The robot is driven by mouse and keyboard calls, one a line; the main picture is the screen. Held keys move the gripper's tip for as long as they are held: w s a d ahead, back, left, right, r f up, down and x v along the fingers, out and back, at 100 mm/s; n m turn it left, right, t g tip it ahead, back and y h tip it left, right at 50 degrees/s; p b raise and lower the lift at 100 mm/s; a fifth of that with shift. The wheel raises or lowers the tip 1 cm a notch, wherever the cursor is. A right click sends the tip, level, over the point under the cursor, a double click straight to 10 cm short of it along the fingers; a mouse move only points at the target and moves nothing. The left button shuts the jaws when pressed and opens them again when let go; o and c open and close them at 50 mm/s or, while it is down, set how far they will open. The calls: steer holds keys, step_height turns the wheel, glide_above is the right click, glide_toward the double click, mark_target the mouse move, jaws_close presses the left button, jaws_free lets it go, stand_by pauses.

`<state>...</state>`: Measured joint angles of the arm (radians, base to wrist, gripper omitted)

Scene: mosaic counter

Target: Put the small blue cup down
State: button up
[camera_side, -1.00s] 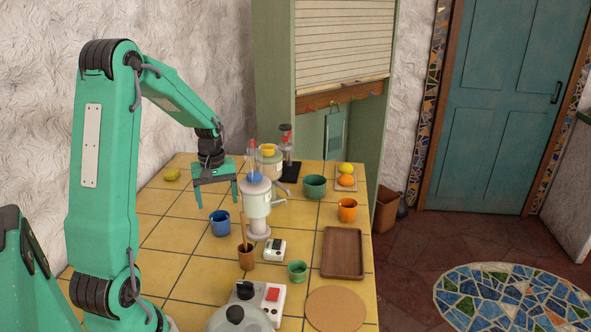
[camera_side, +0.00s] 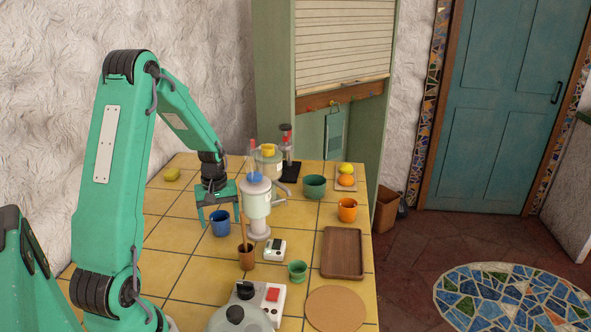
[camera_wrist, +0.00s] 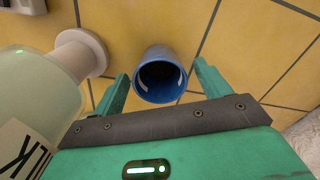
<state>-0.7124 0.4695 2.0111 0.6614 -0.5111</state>
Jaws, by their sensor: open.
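The small blue cup (camera_side: 220,224) stands upright on the yellow tiled counter (camera_side: 185,235), left of the white blender-like jug (camera_side: 257,205). In the wrist view the blue cup (camera_wrist: 162,82) is seen from above, its dark inside empty. My gripper (camera_side: 219,212) is low over the cup and open. In the wrist view my gripper (camera_wrist: 160,72) has one green finger on each side of the cup, with a gap showing on both sides. How far down the fingers reach beside the cup is hard to tell.
The jug is close on the right of my gripper. A brown pot with a stick (camera_side: 247,258) stands in front. An orange cup (camera_side: 347,210), green bowl (camera_side: 314,187), small green cup (camera_side: 297,271) and wooden tray (camera_side: 342,252) are farther right. Tiles to the left are free.

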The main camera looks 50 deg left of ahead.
steer(key=shift+f, duration=0.3)
steer(key=c, duration=1.2)
steer(key=shift+r, duration=5.05)
